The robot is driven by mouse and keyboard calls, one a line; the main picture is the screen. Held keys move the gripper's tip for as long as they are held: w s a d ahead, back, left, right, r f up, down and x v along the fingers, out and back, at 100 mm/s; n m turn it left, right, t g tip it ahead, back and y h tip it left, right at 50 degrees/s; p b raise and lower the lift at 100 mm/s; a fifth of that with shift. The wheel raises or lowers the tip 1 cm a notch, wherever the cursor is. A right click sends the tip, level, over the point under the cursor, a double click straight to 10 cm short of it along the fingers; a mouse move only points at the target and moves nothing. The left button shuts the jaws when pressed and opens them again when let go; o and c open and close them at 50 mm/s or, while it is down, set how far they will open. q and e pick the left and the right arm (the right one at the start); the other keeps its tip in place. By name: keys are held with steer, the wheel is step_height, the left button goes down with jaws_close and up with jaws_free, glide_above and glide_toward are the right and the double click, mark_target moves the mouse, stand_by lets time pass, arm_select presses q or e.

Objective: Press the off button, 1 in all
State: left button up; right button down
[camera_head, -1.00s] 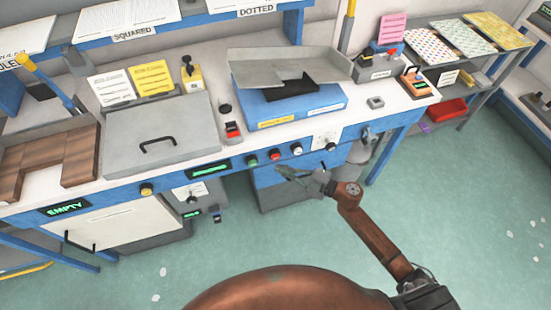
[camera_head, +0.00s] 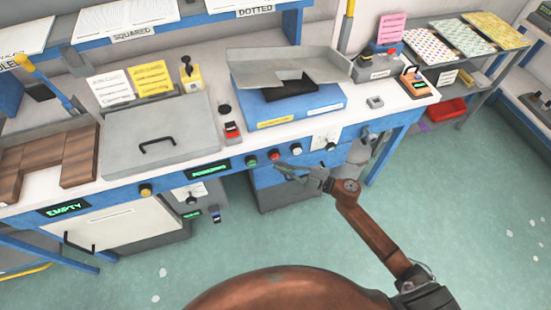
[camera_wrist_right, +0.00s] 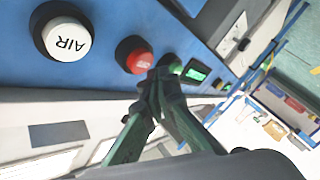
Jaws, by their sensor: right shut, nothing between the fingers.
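The red button (camera_head: 275,156), which looks like the off button, sits on the blue front panel of the bench between a green button (camera_head: 251,161) and a white button (camera_head: 297,149). In the right wrist view the red button (camera_wrist_right: 139,63) has a dark collar and lettering too small to read. My right gripper (camera_head: 279,168) is shut and empty, its tips just below and in front of the red button. In the right wrist view its greenish fingers (camera_wrist_right: 163,72) end right beside the red button; I cannot tell whether they touch it. My left gripper is not in view.
The white button marked AIR (camera_wrist_right: 67,38) is on the same panel. A green display (camera_head: 210,169) and a yellow knob (camera_head: 146,190) lie further left. A dial plate (camera_head: 326,139) is to the right. The floor (camera_head: 300,235) before the bench is clear.

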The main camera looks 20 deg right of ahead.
stand_by(0.7)
steer(key=shift+w, duration=1)
stand_by(0.6)
steer(key=shift+s, duration=0.1)
steer(key=shift+s+p, duration=0.6)
steer(key=shift+s, duration=0.3)
